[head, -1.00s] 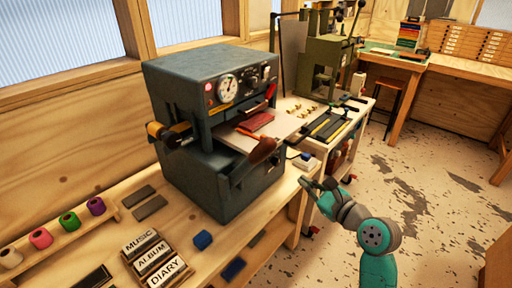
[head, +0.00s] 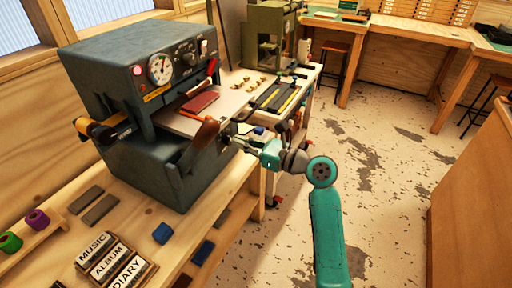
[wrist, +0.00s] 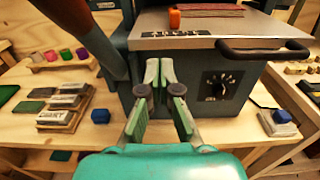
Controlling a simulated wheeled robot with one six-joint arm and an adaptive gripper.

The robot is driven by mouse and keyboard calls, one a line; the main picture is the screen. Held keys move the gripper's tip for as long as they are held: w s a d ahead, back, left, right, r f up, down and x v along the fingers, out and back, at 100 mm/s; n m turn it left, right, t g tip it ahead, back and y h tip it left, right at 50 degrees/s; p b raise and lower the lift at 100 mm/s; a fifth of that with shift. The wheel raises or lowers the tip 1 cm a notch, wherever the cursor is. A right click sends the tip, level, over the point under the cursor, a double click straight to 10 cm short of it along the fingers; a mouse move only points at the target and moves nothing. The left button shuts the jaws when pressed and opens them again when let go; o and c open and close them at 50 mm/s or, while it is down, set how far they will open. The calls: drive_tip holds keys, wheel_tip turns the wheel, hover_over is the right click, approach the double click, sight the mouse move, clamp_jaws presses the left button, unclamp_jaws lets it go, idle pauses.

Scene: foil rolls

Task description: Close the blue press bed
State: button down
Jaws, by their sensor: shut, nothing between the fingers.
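The blue-grey press (head: 130,70) stands on the wooden bench, with a gauge on its front. My gripper (head: 236,141) is beside the front of the press. In the wrist view my gripper (wrist: 159,72) is shut and empty, pointing at the press front below the bed edge, left of the handle. Contact cannot be told.
A brown-knobbed lever (head: 205,133) hangs at the press front. Letter blocks (head: 108,258) and a small blue block (head: 162,233) lie on the bench. A green machine (head: 268,35) stands behind. The floor (head: 385,190) at right is open.

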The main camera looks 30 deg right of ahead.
approach(198, 125)
drive_tip(key=shift+w+a+f, duration=0.35)
drive_tip(key=shift+w+f, duration=0.05)
drive_tip(key=x, duration=0.9)
drive_tip(key=shift+w, duration=0.1)
